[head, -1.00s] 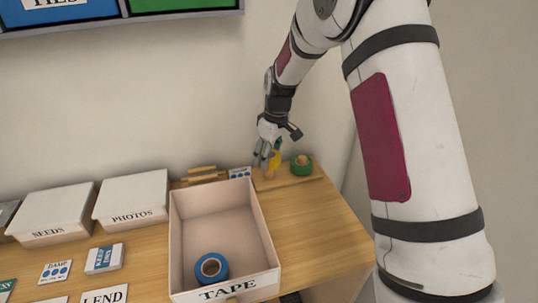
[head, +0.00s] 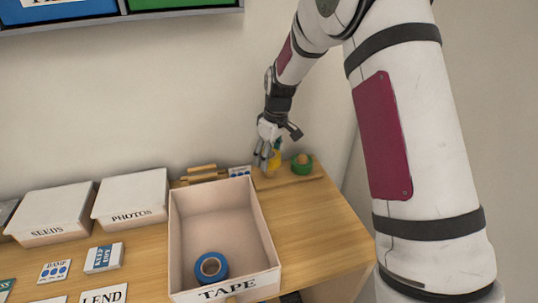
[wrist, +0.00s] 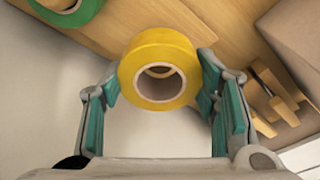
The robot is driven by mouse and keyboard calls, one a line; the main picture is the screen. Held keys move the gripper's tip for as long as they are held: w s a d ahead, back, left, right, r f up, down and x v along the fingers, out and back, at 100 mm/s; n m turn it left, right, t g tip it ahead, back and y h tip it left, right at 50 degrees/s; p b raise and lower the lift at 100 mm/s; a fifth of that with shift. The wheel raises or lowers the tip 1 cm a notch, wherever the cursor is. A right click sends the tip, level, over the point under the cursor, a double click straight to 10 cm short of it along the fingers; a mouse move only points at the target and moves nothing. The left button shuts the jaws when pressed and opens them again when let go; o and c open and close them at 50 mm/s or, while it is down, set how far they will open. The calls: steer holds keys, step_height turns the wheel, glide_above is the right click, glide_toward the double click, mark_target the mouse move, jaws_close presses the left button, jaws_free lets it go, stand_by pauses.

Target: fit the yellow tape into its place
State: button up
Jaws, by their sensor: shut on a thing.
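The yellow tape (wrist: 185,58) is a roll with a cardboard core, gripped between the two teal finger pads of my gripper (wrist: 160,88) in the wrist view. In the head view the yellow tape (head: 275,160) shows partly behind my gripper (head: 266,158), above the left part of a wooden peg board (head: 291,182). A green tape roll (head: 302,168) sits around a peg at the right of that board. I cannot tell whether a peg stands inside the yellow roll's core or whether the roll touches the board.
An open box labelled TAPE (head: 262,218) holds a blue tape roll (head: 210,279). Closed SEEDS (head: 52,207) and PHOTOS (head: 131,192) boxes stand left. A small wooden rack (head: 203,177) and a dotted card (head: 239,172) lie beside the board.

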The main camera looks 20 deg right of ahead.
steer(key=shift+f+b, duration=0.8)
steer(key=shift+f, duration=1.55)
stand_by(1.1)
steer(key=o, duration=1.2)
steer(key=shift+o, duration=0.2)
step_height(320, 180, up, 12)
steer(key=s+d, duration=0.1)
steer(key=s, duration=0.1)
steer(key=s+r+m+t, duration=0.2)
steer(key=s+r+m, duration=0.1)
steer(key=s+r, duration=1.05)
steer(key=s+f+m+t+h, duration=0.1)
steer(key=s+m, duration=0.3)
steer(key=s, duration=1.5)
steer(key=shift+s+a+f, duration=0.35)
